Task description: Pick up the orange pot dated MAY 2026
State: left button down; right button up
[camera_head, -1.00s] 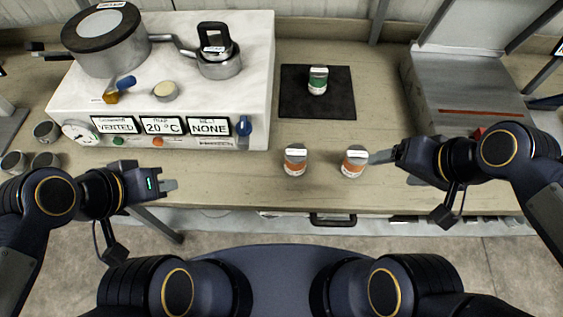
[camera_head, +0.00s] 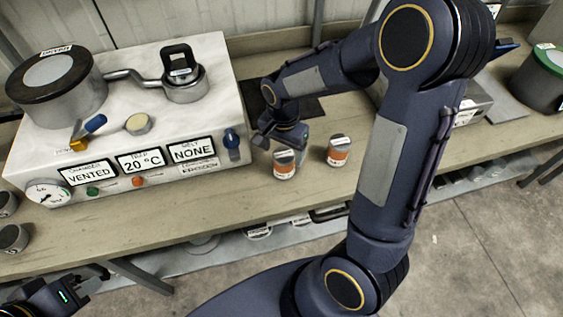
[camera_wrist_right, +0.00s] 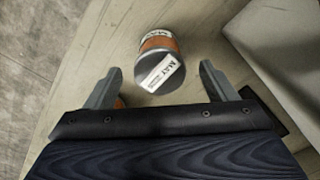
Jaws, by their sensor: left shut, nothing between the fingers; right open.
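Two grey pots with orange bands stand upright on the bench: a left one (camera_head: 285,164) and a right one (camera_head: 338,150). Their dates are too small to read in the head view. My right gripper (camera_head: 292,134) is open just behind the left pot. In the right wrist view, an orange-banded pot (camera_wrist_right: 160,62) stands ahead of the open fingers, roughly centred between them; its lid label reads MAY, the year illegible. A bit of orange (camera_wrist_right: 119,103) shows beside the left finger. My left gripper (camera_head: 92,278) is shut and empty at lower left.
A white apparatus (camera_head: 130,135) with lidded vessels and display panels fills the left of the bench. A dark mat (camera_head: 312,107) lies behind the pots, partly covered by my right arm. A grey metal box (camera_head: 472,108) and a green-lidded container (camera_head: 541,78) stand at right.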

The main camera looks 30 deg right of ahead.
aim_at(284, 154)
jog(key=f, duration=0.3)
jog(key=shift+w+d+f, duration=0.1)
jog(key=shift+d+f, duration=0.1)
jog(key=shift+f, duration=0.1)
jog(key=c, duration=1.1)
jog(key=shift+c, duration=0.2)
jog(key=shift+r, duration=0.1)
